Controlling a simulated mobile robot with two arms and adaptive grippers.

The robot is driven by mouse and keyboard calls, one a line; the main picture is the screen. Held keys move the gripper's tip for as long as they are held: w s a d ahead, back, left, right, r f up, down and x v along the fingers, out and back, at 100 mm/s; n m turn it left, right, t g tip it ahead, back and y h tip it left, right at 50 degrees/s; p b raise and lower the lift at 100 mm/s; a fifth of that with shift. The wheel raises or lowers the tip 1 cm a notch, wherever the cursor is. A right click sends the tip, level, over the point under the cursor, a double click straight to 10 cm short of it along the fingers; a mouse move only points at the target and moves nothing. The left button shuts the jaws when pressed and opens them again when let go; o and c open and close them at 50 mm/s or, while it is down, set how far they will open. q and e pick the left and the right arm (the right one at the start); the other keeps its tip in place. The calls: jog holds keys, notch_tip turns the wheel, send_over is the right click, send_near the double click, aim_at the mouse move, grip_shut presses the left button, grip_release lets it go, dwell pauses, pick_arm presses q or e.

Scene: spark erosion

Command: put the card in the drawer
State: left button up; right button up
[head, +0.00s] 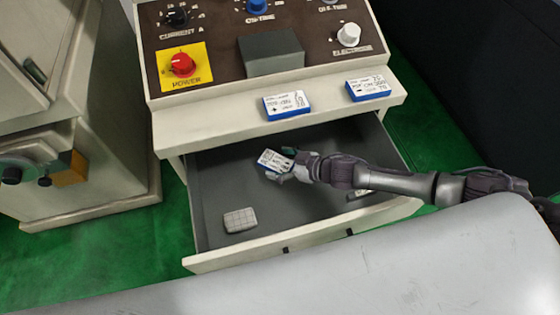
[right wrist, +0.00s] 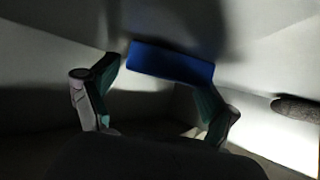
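A white-topped card with blue sides (head: 270,160) is at the fingertips of my right gripper (head: 277,169), tilted, over the inside of the open drawer (head: 214,190). In the right wrist view the card's blue side (right wrist: 171,62) lies between the two fingers (right wrist: 160,80), which are apart by about its width and appear to grip it. The gap between the card and the drawer floor is hard to judge. The drawer is pulled out below the console. My left gripper is not in view.
A light gridded block (head: 240,220) lies in the drawer's front left. A small item (head: 358,194) lies at its right, partly hidden by my arm. Two similar blue-and-white cards (head: 287,104) (head: 369,88) rest on the console ledge above. Another machine (head: 75,170) stands at left.

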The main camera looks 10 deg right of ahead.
jog(key=shift+r, duration=0.25)
jog(key=shift+s+d, duration=0.25)
jog(key=shift+d, duration=0.05)
jog(key=v, duration=1.1)
jog(key=shift+r, duration=0.2)
